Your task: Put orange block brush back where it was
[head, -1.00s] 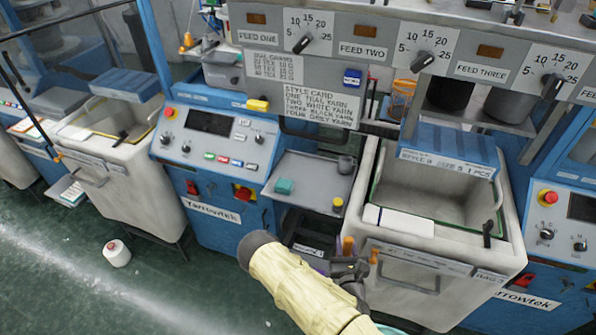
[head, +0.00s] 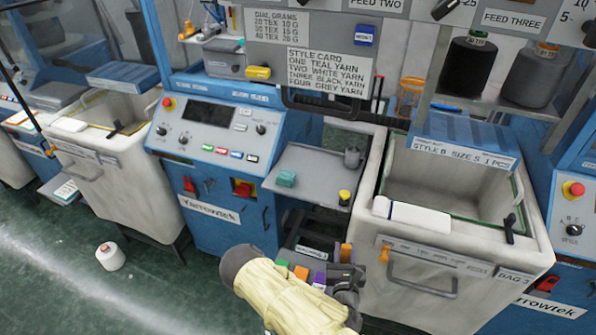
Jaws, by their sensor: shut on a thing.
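My gripper (head: 347,275) is at the bottom centre of the head view, at the end of my cream-sleeved arm. It is shut on the orange block brush (head: 346,252), whose upper part stands up above the dark fingers. The fingers hide its lower part. Just left of the gripper, low beside the blue machine, a row of small coloured blocks shows: a green one (head: 282,263), an orange one (head: 301,272) and a purple one (head: 319,279). My arm partly covers this row, so I cannot tell what lies under it.
A large pale bin (head: 450,255) stands close on the right. A white yarn cone (head: 110,256) lies on the open floor at left.

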